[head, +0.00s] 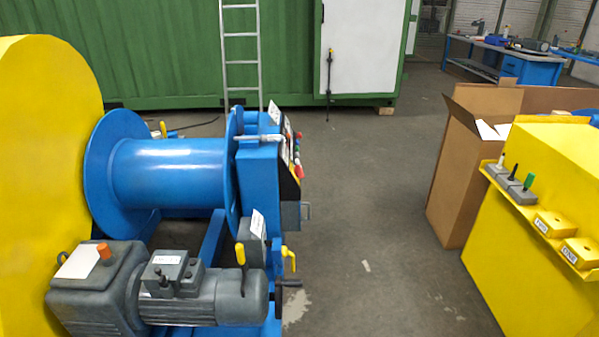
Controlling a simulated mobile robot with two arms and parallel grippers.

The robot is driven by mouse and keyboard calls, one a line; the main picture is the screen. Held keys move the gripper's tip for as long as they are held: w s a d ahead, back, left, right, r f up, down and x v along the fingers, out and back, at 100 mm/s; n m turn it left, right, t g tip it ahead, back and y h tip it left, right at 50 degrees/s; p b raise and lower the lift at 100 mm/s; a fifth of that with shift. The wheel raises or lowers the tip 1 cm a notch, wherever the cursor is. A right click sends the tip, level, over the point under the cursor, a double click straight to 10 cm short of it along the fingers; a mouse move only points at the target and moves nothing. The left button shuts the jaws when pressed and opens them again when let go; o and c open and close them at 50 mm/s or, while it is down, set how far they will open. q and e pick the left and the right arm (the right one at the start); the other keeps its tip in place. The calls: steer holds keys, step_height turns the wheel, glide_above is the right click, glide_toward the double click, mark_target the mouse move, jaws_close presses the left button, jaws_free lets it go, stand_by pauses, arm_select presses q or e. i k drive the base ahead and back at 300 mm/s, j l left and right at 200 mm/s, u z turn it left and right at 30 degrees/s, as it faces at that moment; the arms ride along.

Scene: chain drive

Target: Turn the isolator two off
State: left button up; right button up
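I cannot tell which part is isolator two, as no label is readable enough to name it. A yellow lever (240,255) stands upright at the end of the grey motor (205,298). A second yellow handle (289,257) sits just right of it on the blue machine. A grey box (254,245) with a white tag is between and above them. Three small levers with white, black and green tops (514,178) stand on the ledge of the yellow housing at right, beside two yellow labelled boxes (553,224). Neither of my grippers is in view.
A blue drum (170,172) and a blue control panel (260,170) with coloured buttons stand at left centre, beside a large yellow guard (40,180). A cardboard box (452,180) stands at right. Open grey floor (370,230) lies between the machines. A ladder leans by the green container.

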mark_target(298, 171)
steer(key=l+u, duration=0.3)
steer(key=i+l+u, duration=0.15)
steer(key=u, duration=0.2)
steer(key=i+l+u, duration=0.2)
steer(key=u, duration=0.15)
steer(key=i+l+u, duration=0.15)
steer(key=l+u, duration=0.2)
